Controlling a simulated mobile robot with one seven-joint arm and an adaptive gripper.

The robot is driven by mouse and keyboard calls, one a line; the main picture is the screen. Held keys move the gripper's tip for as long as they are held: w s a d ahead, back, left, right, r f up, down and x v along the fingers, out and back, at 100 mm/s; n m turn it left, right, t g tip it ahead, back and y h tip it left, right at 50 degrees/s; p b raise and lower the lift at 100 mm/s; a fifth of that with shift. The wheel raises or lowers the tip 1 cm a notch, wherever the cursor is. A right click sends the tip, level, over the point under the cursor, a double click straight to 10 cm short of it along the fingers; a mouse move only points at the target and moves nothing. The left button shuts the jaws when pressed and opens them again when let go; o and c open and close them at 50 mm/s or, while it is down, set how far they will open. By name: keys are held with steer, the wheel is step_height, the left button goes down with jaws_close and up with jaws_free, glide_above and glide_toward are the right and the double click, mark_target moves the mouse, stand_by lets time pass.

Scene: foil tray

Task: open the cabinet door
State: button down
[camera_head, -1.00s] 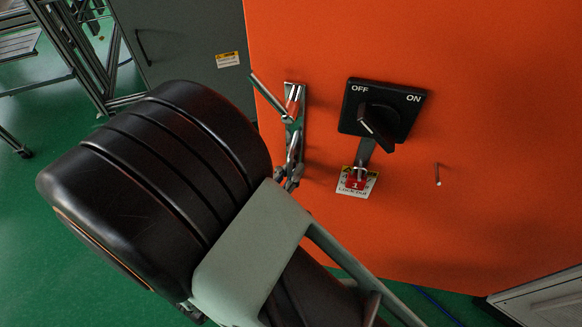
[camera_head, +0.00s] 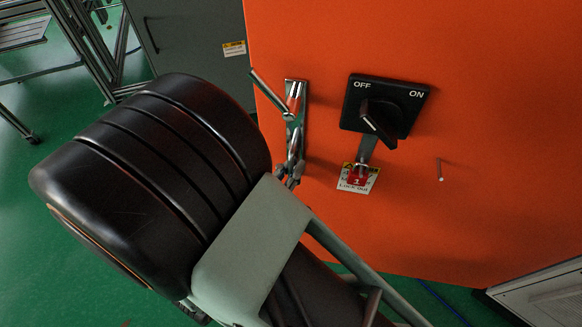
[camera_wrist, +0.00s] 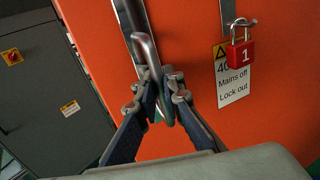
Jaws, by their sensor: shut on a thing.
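The orange cabinet door (camera_head: 450,110) fills the right half of the head view and also shows in the wrist view (camera_wrist: 265,120). A metal handle (camera_head: 295,95) is mounted upright near its left edge; a short bar sticks out to the upper left. In the wrist view the handle's rod (camera_wrist: 147,50) runs down between my fingers. My gripper (camera_wrist: 160,95) is shut on the handle's lower part; in the head view the fingertips (camera_head: 290,172) show just below the handle plate. My dark arm hides the door's lower left. I cannot tell whether the door stands ajar.
A black OFF/ON rotary switch (camera_head: 385,107) and a red padlock (camera_wrist: 240,52) with a lock-out tag (camera_wrist: 233,85) are right of the handle. A small peg (camera_head: 440,170) sticks out further right. A grey cabinet (camera_head: 190,45) and metal frames stand left; green floor is open there.

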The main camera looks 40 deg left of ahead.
mark_target(304, 123)
steer(key=c, duration=2.1)
jaws_free()
step_height(304, 123, up, 10)
